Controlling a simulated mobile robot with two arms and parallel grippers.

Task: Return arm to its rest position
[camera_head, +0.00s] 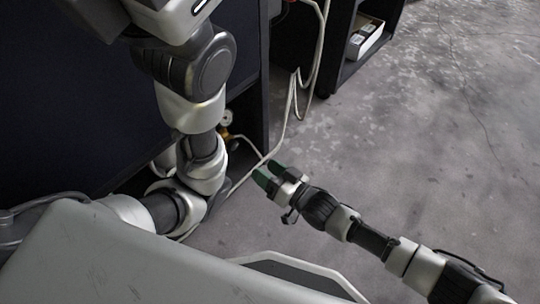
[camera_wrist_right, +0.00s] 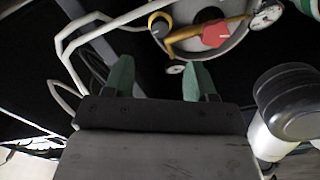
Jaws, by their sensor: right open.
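My right gripper (camera_head: 270,174) shows in the middle of the head view, its arm reaching in from the lower right. It is low over the grey floor, by a white cable and the dark cabinet. In the right wrist view its two green fingers (camera_wrist_right: 158,80) stand apart with nothing between them. My left arm (camera_head: 192,100) fills the left part of the head view, bent upward. Its gripper does not show.
A dark cabinet (camera_head: 60,110) stands at the left. A brass fitting with a red knob (camera_wrist_right: 214,35) and a gauge (camera_wrist_right: 266,17) is beyond the right fingers. White cable (camera_head: 292,100) hangs nearby. Another unit holds a white box (camera_head: 365,38). Open floor (camera_head: 440,120) lies right.

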